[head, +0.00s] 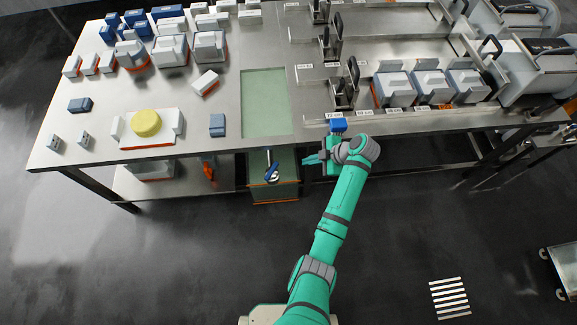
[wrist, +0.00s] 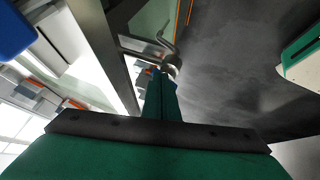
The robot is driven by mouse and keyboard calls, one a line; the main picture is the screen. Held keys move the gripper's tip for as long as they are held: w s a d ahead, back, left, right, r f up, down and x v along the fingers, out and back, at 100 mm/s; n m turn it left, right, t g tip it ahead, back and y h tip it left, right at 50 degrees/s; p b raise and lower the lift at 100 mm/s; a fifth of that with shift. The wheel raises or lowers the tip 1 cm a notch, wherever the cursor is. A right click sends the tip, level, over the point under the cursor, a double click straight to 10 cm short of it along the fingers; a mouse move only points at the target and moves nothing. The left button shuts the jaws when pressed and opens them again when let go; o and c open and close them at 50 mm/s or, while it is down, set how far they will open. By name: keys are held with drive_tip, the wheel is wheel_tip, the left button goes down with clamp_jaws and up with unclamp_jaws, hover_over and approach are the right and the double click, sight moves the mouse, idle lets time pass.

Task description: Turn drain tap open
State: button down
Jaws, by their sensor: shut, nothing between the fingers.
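The drain tap (head: 270,173) hangs under the front edge of the steel table, below the pale green tabletop panel (head: 265,103). It has a blue-and-white lever and a metal body. In the wrist view the tap (wrist: 167,46) shows as a bent metal piece just beyond my fingertips. My gripper (head: 308,159) is to the right of the tap, below the table's front edge, with its fingers pointing left toward it. The fingers (wrist: 160,78) are shut together and empty. In the head view a gap shows between fingertips and tap. The tap's lower part is partly hidden in the wrist view.
A green bin (head: 275,193) with an orange lower edge stands under the tap. The steel table edge (head: 222,150) runs above my gripper. A blue block (head: 338,125) is close above my wrist. Dark floor in front is clear.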

drive_tip(key=s+m, duration=0.1)
drive_tip(key=m, duration=0.6)
drive_tip(key=m+t+y, duration=0.1)
drive_tip(key=m+t, duration=0.1)
drive_tip(key=m, duration=1.6)
approach(272, 171)
drive_tip(key=w+f, duration=0.4)
drive_tip(key=f, duration=0.1)
drive_tip(key=shift+w+a+r, duration=0.15)
drive_tip(key=shift+w+a, duration=0.05)
drive_tip(key=shift+a, duration=0.55)
